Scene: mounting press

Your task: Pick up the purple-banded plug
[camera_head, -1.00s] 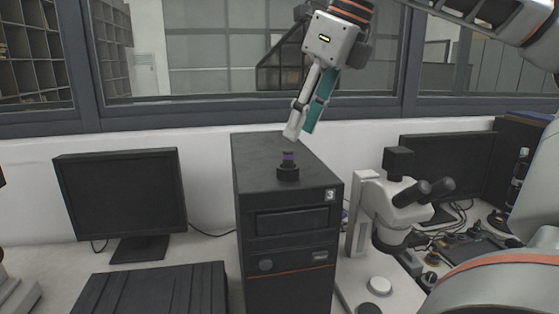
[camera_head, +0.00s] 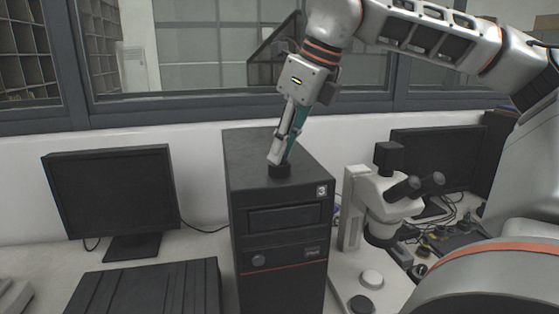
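The purple-banded plug stands upright on top of the black press tower (camera_head: 276,240) marked 3. In the head view its purple band is hidden behind my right gripper's fingers. Only the dark round base (camera_head: 280,172) under it shows, and I cannot tell whether that is part of the plug or a holder. My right gripper (camera_head: 279,158) points down and tilted, with its fingertips at the plug, just above this base. One finger is pale and the other teal. Whether they are closed on the plug cannot be made out. My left gripper is not in view.
A white microscope (camera_head: 372,205) stands right of the tower, with a monitor (camera_head: 440,165) behind it. Another monitor (camera_head: 110,200) and a black ribbed box (camera_head: 145,288) are at the left. The tower's top is otherwise clear. A window ledge (camera_head: 180,118) runs behind.

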